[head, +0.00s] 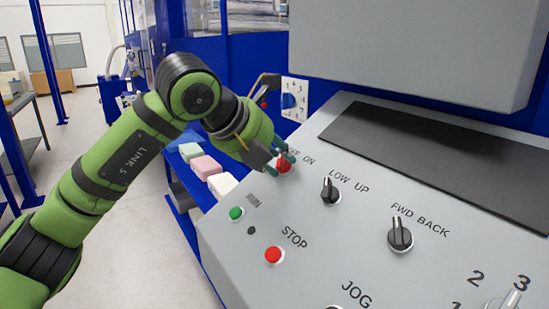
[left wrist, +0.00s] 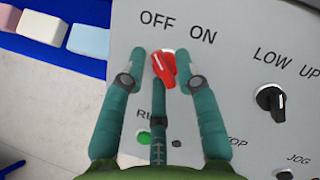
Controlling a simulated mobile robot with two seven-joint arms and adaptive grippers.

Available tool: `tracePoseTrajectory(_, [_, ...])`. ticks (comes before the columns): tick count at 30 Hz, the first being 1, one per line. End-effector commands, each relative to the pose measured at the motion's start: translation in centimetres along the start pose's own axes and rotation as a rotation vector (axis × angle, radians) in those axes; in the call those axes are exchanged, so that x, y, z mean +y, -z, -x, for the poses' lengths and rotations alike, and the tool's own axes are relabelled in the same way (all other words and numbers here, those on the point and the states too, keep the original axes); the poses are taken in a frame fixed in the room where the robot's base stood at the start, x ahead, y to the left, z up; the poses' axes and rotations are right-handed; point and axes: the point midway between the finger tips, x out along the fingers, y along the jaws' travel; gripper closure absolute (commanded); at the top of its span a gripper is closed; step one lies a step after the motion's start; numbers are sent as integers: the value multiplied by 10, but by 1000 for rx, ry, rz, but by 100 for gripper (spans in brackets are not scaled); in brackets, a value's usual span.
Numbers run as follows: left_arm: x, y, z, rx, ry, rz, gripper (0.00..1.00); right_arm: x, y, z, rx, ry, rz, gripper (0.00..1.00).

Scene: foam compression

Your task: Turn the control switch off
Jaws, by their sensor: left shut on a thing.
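The red control switch (head: 284,165) is on the upper left of the sloped grey control panel (head: 300,215), below the OFF ON label. In the left wrist view the red switch (left wrist: 164,70) sits under the words OFF and ON, its handle slanting from upper left to lower right. My left gripper (head: 279,158) reaches it from the upper left. The fingers partly hide the switch in the head view. My right gripper is in neither view.
Close by are the black LOW UP knob (head: 330,191), the FWD BACK knob (head: 400,237), the green RUN button (head: 236,213) and the red STOP button (head: 273,255). Foam blocks (head: 206,167) lie left of the panel. A grey housing (head: 420,45) overhangs behind.

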Motion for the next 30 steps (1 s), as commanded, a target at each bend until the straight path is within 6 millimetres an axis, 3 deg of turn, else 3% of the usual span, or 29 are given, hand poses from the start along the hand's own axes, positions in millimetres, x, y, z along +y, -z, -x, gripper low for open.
tracePoseTrajectory(4, [-1,-4,3,-14,4,3,100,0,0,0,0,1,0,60])
tracePoseTrajectory(5, [-1,-4,3,-14,4,3,60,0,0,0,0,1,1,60])
tracePoseTrajectory(17, [0,-2,7,-7,2,0,59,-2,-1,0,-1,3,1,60])
tracePoseTrajectory(20, [0,-3,19,-9,1,-1,59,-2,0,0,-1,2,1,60])
tracePoseTrajectory(30, [0,-3,90,-12,2,1,59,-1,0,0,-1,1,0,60])
